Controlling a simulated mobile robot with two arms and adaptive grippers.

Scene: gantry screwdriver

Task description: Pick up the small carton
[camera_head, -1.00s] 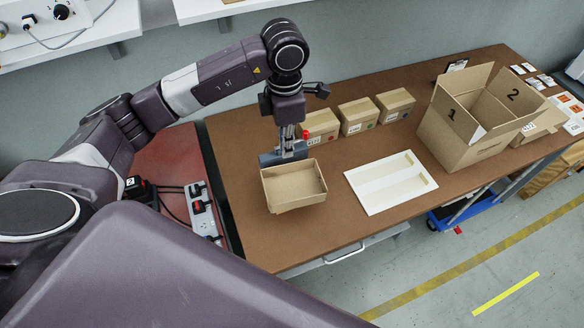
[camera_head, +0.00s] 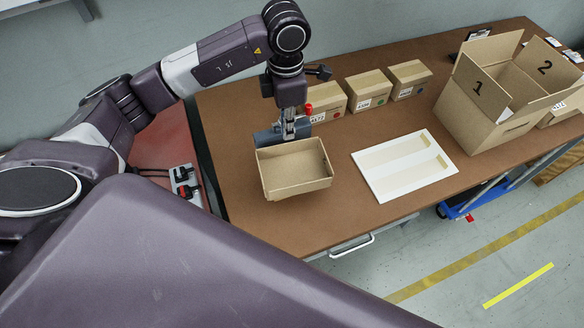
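The small carton (camera_head: 294,170) is an open-topped brown cardboard box near the left front of the brown table. My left gripper (camera_head: 289,134) points down at the carton's rear wall, with a wide blue-grey part close behind that wall. The lower ends of the fingers are hidden by the carton, so I cannot tell whether they are closed on the wall. I also cannot tell whether the carton rests on the table or is slightly above it. My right gripper is not in view.
Several closed labelled cartons, including one in the middle (camera_head: 368,90), stand in a row behind. A white panel (camera_head: 409,181) lies right of the small carton. A large open box (camera_head: 489,108) marked 1 and 2 stands farther right on the table (camera_head: 305,228).

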